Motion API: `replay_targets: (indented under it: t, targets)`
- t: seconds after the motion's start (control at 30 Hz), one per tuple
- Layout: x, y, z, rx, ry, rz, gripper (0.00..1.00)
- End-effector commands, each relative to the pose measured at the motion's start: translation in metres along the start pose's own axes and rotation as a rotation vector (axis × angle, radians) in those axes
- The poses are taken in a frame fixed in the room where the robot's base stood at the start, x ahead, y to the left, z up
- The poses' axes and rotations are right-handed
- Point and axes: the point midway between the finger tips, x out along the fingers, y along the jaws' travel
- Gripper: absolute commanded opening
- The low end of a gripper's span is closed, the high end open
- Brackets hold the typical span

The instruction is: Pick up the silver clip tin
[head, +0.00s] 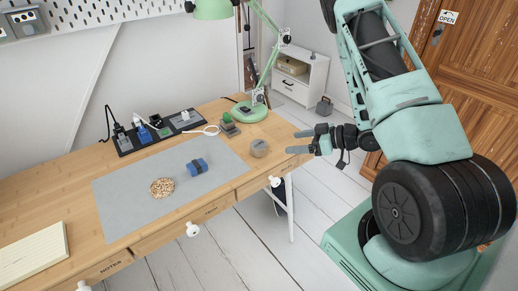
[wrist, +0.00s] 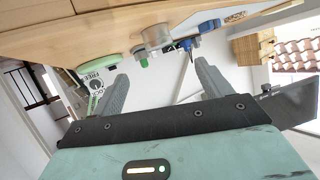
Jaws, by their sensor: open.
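The silver clip tin (head: 259,148) is a small round grey tin standing on the desk by the right end of the grey mat. In the wrist view a pale round tin (wrist: 157,38), which looks like the same one, is beyond the fingertips, slightly left of the middle. My gripper (head: 301,142) is open and empty, just right of the tin near the desk's right edge, with its fingers pointing toward it. In the wrist view the two fingers of my gripper (wrist: 161,70) are spread apart with nothing between them.
A green lamp base (head: 250,112) and a small box with a green top (head: 229,125) stand behind the tin. A blue item (head: 196,167) and a round speckled coaster (head: 162,187) lie on the mat (head: 125,206). A power strip (head: 157,131) lines the back.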

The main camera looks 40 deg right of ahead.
Motion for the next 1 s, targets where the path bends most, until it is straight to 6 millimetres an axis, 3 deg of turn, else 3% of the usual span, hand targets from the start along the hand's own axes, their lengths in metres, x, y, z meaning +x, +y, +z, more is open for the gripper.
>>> replay_targets:
  t: [0.33,0.67,1.0]
  targets:
    - [0.073,-0.001,-0.001,-0.003,-0.001,-0.004,0.78]
    - [0.101,0.000,0.000,-0.002,-0.002,-0.002,0.78]
    - [0.143,0.003,0.001,-0.002,-0.001,0.000,0.78]
